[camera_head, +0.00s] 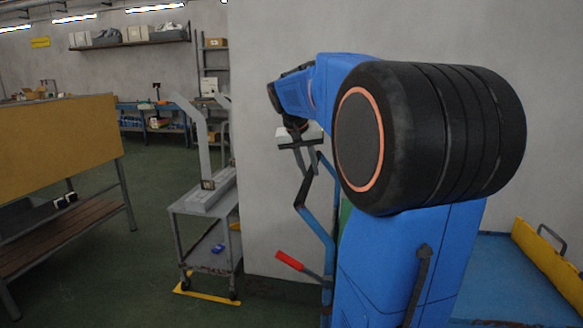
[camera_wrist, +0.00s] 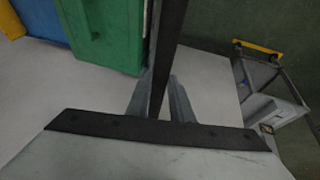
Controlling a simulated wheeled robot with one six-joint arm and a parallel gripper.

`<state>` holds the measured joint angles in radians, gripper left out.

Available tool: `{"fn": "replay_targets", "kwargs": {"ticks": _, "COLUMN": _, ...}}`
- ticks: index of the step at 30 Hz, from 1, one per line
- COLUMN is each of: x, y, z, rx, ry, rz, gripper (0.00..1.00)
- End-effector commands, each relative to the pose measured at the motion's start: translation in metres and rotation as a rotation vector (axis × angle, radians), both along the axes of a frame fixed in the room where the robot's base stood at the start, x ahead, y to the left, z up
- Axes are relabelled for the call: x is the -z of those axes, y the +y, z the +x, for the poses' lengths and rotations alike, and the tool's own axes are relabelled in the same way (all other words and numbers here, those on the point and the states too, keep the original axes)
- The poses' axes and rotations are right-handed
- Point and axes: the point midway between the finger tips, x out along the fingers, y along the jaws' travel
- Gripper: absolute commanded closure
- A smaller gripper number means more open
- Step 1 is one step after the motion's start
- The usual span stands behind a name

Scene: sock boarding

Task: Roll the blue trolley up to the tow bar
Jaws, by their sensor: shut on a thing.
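My gripper (camera_head: 313,165), at the end of my blue arm, is at the top of a bent blue tube (camera_head: 328,235) that looks like the blue trolley's handle. In the wrist view my gripper (camera_wrist: 158,92) has its fingers on either side of a dark upright bar (camera_wrist: 167,35), apparently this handle. My arm hides most of what stands below it. A lever with a red grip (camera_head: 289,260) sticks out low to the left of the tube; I cannot tell if it is the tow bar.
A grey cart (camera_head: 190,207) with a grey fixture stands left, above a yellow floor strip (camera_head: 208,294). A green box (camera_wrist: 105,40) is near the gripper. A wall (camera_head: 265,190) is close behind. Green floor (camera_head: 150,225) is open between.

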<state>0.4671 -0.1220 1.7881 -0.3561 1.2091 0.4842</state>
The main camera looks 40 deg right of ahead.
Motion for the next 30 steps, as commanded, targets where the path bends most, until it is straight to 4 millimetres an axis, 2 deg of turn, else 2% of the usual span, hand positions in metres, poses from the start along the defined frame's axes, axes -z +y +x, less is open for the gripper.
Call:
{"fn": "replay_targets", "kwargs": {"ticks": 3, "x": -0.001, "y": -0.016, "z": -0.020, "rx": 0.006, "ry": -0.002, "rz": -0.003, "gripper": 1.00}}
{"fn": "replay_targets", "kwargs": {"ticks": 18, "x": -0.001, "y": -0.073, "z": -0.093, "rx": 0.005, "ry": -0.001, "rz": -0.003, "gripper": 1.00}}
{"fn": "replay_targets", "kwargs": {"ticks": 30, "x": -0.002, "y": -0.102, "z": -0.129, "rx": 0.003, "ry": -0.002, "rz": -0.003, "gripper": 1.00}}
